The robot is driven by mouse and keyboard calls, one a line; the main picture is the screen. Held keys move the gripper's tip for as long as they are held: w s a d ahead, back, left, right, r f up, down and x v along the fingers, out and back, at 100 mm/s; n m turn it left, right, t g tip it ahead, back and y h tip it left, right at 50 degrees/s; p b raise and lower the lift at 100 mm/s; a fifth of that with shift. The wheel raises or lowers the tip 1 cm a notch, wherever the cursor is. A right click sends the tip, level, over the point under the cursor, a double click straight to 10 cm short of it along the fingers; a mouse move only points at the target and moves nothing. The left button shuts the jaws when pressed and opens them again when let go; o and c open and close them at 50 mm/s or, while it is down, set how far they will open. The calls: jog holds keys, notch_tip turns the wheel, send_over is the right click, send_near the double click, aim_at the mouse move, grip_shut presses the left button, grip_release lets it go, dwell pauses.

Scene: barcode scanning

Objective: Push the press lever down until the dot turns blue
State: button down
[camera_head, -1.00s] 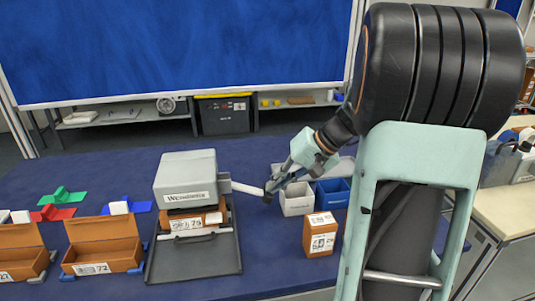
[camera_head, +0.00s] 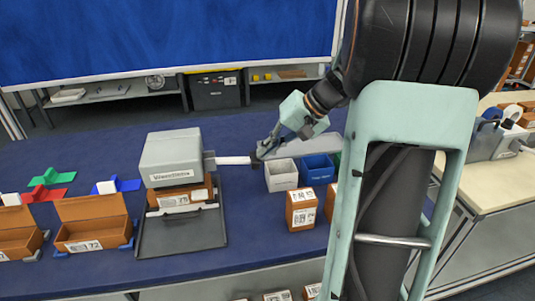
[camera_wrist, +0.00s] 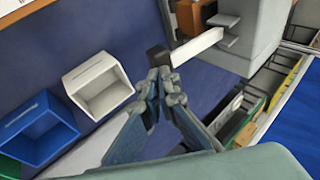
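The grey press (camera_head: 172,160) stands left of centre on the blue table, over a brown box (camera_head: 183,197) labelled 75. Its white lever (camera_head: 233,160) sticks out to the right, about level, with a dark tip. My gripper (camera_head: 262,150) is at the lever's tip end, above and to the right. In the wrist view my gripper's fingers (camera_wrist: 168,84) meet at their tips, with nothing visible between them. The lever's dark tip (camera_wrist: 157,57) and white bar (camera_wrist: 197,46) lie just beyond the fingertips; contact cannot be told. No dot can be made out.
A white bin (camera_head: 281,175) and a blue bin (camera_head: 318,170) stand right of the lever. A small brown box (camera_head: 301,210) stands in front of them. Open brown boxes (camera_head: 92,225) sit at the left. A dark tray (camera_head: 180,235) lies under the press.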

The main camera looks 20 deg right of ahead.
jog(key=v, duration=1)
jog(key=shift+d, duration=0.2)
jog(key=shift+w, duration=0.1)
